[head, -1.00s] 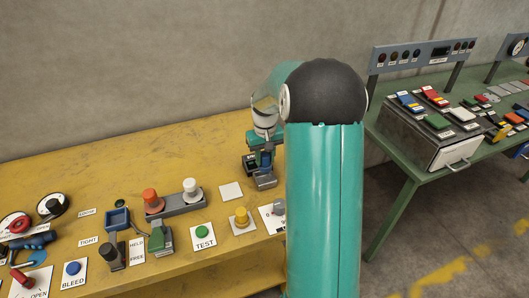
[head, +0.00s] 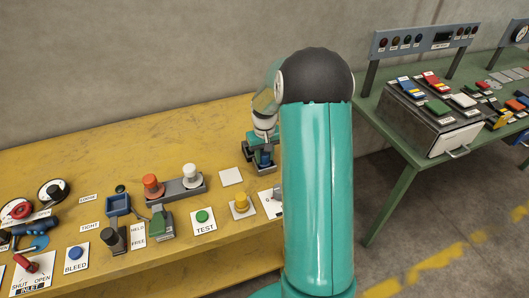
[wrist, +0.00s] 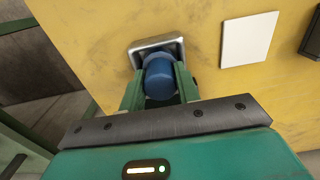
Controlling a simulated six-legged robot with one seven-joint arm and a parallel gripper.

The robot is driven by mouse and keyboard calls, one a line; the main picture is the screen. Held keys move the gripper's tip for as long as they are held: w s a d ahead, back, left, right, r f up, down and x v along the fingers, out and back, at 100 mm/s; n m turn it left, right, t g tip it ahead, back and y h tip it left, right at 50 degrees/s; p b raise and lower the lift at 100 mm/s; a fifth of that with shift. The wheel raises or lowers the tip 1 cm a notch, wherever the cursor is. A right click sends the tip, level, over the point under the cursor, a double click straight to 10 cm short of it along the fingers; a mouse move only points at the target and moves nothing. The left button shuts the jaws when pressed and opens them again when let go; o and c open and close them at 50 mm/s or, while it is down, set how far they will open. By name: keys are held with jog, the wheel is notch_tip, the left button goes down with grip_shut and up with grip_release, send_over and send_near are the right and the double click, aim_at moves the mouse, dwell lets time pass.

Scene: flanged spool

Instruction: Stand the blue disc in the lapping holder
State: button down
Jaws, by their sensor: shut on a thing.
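The blue disc (wrist: 160,78) shows in the wrist view as a rounded blue piece between the two green fingers of my gripper (wrist: 160,88). My gripper is shut on it. A grey metal holder with a raised rim (wrist: 157,43) lies just beyond the blue piece, which overlaps its near side in this view. I cannot tell whether the piece touches the holder or is seated in it. In the head view my gripper (head: 262,150) is low over the back right of the yellow bench, partly hidden by my arm.
A white square plate (wrist: 249,38) lies right of the holder. On the yellow bench (head: 150,145), an orange knob (head: 152,186) and white knob (head: 191,175) stand on a grey base. A green TEST button (head: 202,216) is nearer. A green table with switches (head: 440,105) stands right, across a gap.

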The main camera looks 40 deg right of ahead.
dwell(0.4)
jog(key=c, duration=0.9)
grip_release()
jog(key=shift+r, duration=0.1)
notch_tip(320, 180, up, 14)
jog(key=shift+f, duration=0.15)
jog(key=shift+a, duration=0.1)
